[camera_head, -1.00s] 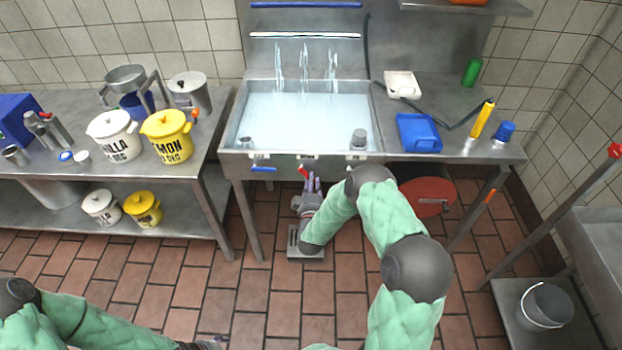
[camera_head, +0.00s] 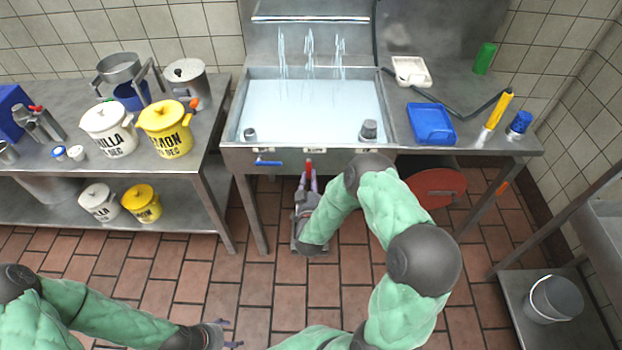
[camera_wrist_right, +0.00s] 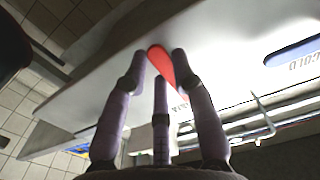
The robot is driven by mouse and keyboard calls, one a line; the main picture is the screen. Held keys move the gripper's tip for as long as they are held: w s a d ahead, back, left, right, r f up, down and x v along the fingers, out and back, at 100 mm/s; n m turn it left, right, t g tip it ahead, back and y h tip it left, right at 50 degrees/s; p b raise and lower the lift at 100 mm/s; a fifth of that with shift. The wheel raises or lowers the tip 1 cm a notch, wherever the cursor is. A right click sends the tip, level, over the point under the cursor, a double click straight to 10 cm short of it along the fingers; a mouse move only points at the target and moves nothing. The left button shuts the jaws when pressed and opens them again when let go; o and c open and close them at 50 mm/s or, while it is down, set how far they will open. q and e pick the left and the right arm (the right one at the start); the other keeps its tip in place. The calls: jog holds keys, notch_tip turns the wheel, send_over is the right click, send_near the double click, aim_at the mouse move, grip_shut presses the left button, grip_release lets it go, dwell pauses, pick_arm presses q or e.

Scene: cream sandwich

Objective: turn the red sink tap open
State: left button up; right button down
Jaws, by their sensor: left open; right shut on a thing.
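The red sink tap (camera_head: 309,167) is on the front face of the sink under its rim, its handle lying straight front-to-back in the head view. My right gripper (camera_head: 308,184) is at the handle, its fingers around it. In the right wrist view the red handle (camera_wrist_right: 161,65) sits between the fingers of my right gripper (camera_wrist_right: 160,80), which are shut on it. My left gripper (camera_head: 228,336) is open and empty, low in the head view, away from the sink.
The sink (camera_head: 232,125) holds water, with streams falling at its back. A blue tap (camera_head: 268,163) is just left of the red one. A red round thing (camera_head: 437,187) is under the counter at right. A shelved table (camera_head: 214,170) stands at left.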

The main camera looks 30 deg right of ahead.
jog(key=shift+a+f, duration=0.1)
jog(key=shift+a, duration=0.05)
jog(key=c, duration=1)
grip_release()
jog(key=v, duration=1.2)
